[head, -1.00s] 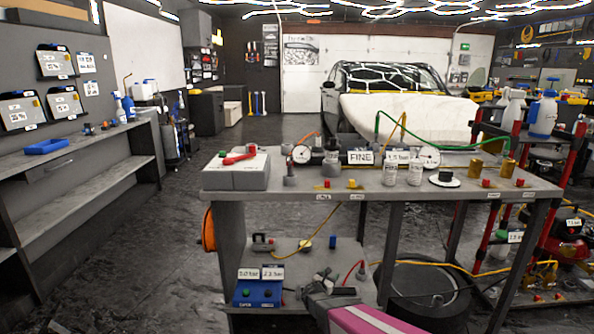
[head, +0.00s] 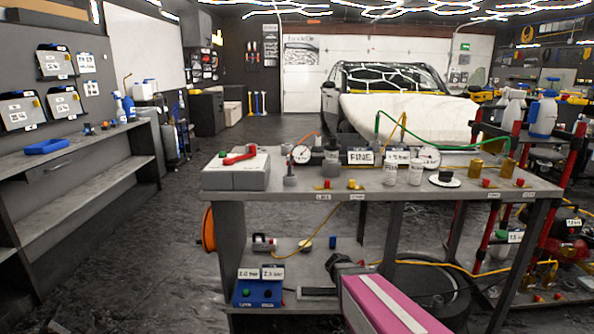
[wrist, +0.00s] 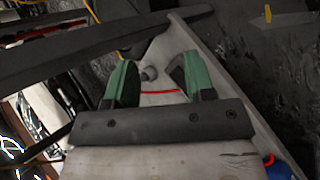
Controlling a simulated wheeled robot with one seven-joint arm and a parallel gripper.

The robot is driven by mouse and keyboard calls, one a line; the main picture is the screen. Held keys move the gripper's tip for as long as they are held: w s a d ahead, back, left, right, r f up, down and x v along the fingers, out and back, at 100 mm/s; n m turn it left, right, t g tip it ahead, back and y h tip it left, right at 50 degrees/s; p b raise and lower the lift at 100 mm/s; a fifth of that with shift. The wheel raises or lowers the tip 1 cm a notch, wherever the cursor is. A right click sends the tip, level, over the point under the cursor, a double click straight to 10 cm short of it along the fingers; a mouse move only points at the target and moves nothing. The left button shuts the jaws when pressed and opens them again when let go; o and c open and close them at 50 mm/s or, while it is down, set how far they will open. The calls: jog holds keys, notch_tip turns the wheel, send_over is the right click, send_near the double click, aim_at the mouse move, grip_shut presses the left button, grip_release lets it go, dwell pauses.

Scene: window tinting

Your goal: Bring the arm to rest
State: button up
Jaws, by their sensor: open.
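My gripper (wrist: 153,78) shows in the wrist view with its two green-padded fingers apart and nothing between them. Behind the fingers are a pale panel with a red line and a small grey round part. In the head view my arm, pink and dark, reaches up from the bottom edge in front of the workbench (head: 225,215); the fingers cannot be made out clearly there.
The lower shelf holds a blue box (head: 258,293) with two displays. A red-framed rack (head: 497,215) stands right. The floor at left is clear.

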jog(key=s+a+r+m+g+y, duration=0.2)
jog(key=s+a+r+m+y, duration=0.4)
jog(key=s, duration=0.4)
jog(key=shift+a+r+m+y, duration=0.2)
jog(key=shift+r+m+y, duration=0.45)
jog(key=shift+m+y, duration=0.4)
jog(key=shift+s, duration=0.1)
